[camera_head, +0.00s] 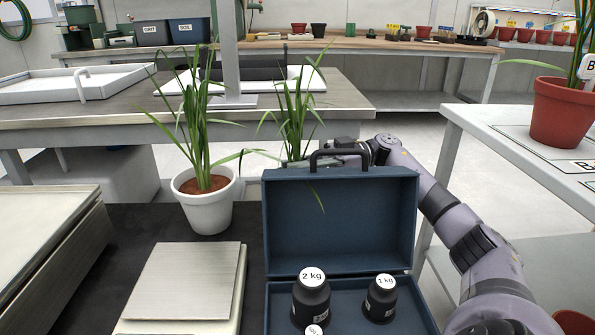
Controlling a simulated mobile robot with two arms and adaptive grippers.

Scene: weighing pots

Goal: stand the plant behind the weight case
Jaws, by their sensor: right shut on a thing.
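The weight case (340,228) is dark blue, with its lid up and a black handle on top. A plant with long green leaves (296,115) shows behind the lid at its left part; only a bit of its pale pot shows, and its base is hidden. My right arm reaches around the right side of the case. My right gripper (338,152) is behind the lid's top edge, shut on this plant; its fingertips are mostly hidden. Another leafy plant in a white pot (206,212) stands left of the case. My left gripper is out of view.
Black weights, among them the 2 kg weight (311,299) and 1 kg weight (380,300), stand in the case. A scale (190,280) lies left of it. A potted plant (558,110) stands on the right table. A bench with a white tray (60,88) is behind.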

